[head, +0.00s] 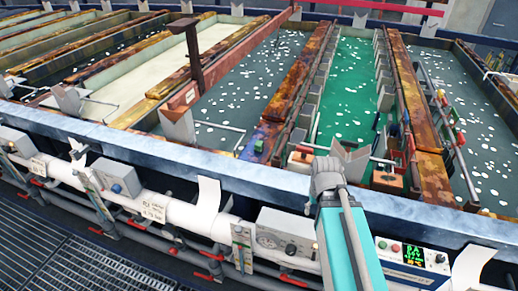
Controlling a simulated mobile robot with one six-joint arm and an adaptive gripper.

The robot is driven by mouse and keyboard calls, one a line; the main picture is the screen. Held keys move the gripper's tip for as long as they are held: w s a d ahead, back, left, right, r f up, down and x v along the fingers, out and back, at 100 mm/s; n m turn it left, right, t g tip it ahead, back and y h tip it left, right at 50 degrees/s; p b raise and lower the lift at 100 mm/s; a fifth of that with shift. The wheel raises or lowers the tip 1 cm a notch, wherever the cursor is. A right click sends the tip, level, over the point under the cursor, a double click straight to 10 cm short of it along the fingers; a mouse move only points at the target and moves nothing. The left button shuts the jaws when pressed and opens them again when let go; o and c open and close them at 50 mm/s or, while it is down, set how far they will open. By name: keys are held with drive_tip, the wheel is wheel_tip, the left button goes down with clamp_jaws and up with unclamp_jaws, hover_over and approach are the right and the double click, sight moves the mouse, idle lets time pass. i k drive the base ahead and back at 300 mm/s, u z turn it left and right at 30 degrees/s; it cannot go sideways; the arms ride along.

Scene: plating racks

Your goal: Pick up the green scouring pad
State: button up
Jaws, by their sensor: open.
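I cannot make out a green scouring pad in the head view. The green that shows is mostly liquid in a tank, and small coloured spots on the tank rims are too small to identify. My teal arm reaches up from the bottom of the picture to a grey joint in front of the tanks' near edge. My gripper's fingers do not show, and nothing held can be seen.
Long tanks run away from me, including a green-filled tank (347,88) with rusty rims and a pale-filled tank (143,85). A blue-grey ledge (190,168) crosses in front. Below it are a white pipe (185,213), a gauge box (287,236) and metal grating (75,262).

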sight(259, 146)
drive_tip(key=k, duration=1.25)
drive_tip(key=u, duration=0.35)
drive_tip(key=i, duration=0.45)
drive_tip(key=u, duration=0.5)
drive_tip(key=i, duration=1.4)
drive_tip(key=z, duration=0.85)
